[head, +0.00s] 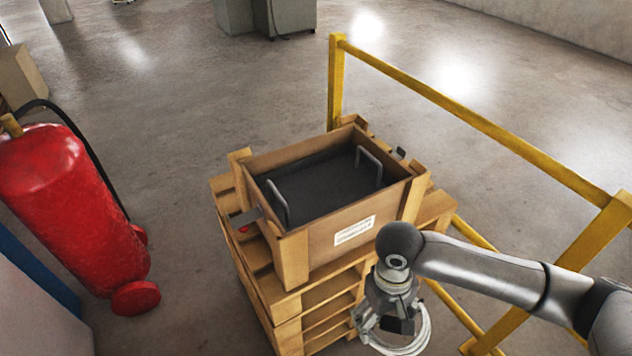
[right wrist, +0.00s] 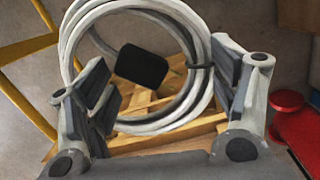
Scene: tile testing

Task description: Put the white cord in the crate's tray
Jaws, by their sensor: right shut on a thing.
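The white cord (head: 426,332) is a coil in my right gripper (head: 388,322), low in the head view, at the front right of the crate and outside it. In the right wrist view, the coil (right wrist: 165,122) sits between the two fingers of the gripper (right wrist: 160,90), which is shut on it. A dark block, perhaps its plug, shows inside the loop. The wooden crate (head: 295,250) has a white label on its front. Inside it lies the dark tray (head: 325,185) with two grey handles; its visible floor is empty. My left gripper is not in view.
The crate stands on stacked wooden pallets (head: 262,285). A yellow rail (head: 470,115) runs behind and right of it. A red fire extinguisher (head: 75,205) stands at the left. Grey floor is open behind the crate.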

